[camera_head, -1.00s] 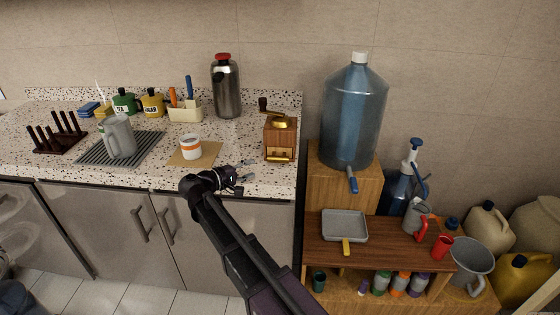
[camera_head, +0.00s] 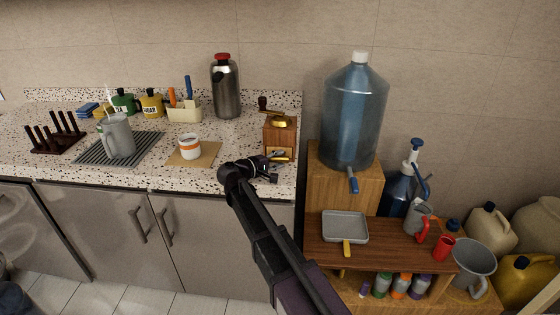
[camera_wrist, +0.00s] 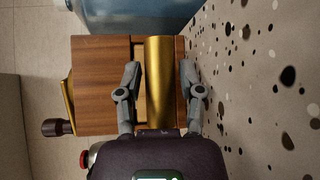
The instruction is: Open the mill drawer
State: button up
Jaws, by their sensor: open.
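The wooden mill (camera_head: 281,138) stands upright near the right end of the speckled counter, with a crank and brass-coloured top. Its drawer (camera_head: 283,155), low on the front, has a gold-coloured front and looks shut. My gripper (camera_head: 275,165) is open just in front of it. In the wrist view the mill (camera_wrist: 105,60) lies sideways and the gold drawer part (camera_wrist: 159,100) runs between the two spread fingers of my gripper (camera_wrist: 159,68). One finger is over the wood, the other at the counter side. I cannot tell whether they touch it.
An orange-and-white cup (camera_head: 190,147) stands on a tan mat to the left. A steel flask (camera_head: 226,88) is behind, left of the mill. A large blue water bottle (camera_head: 353,115) stands right of the counter. The counter's front edge passes beneath my arm.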

jog(key=shift+w+d, duration=0.1)
grip_shut()
jog(key=s, duration=0.6)
jog(key=shift+s, duration=0.4)
grip_release()
jog(key=shift+w, duration=0.1)
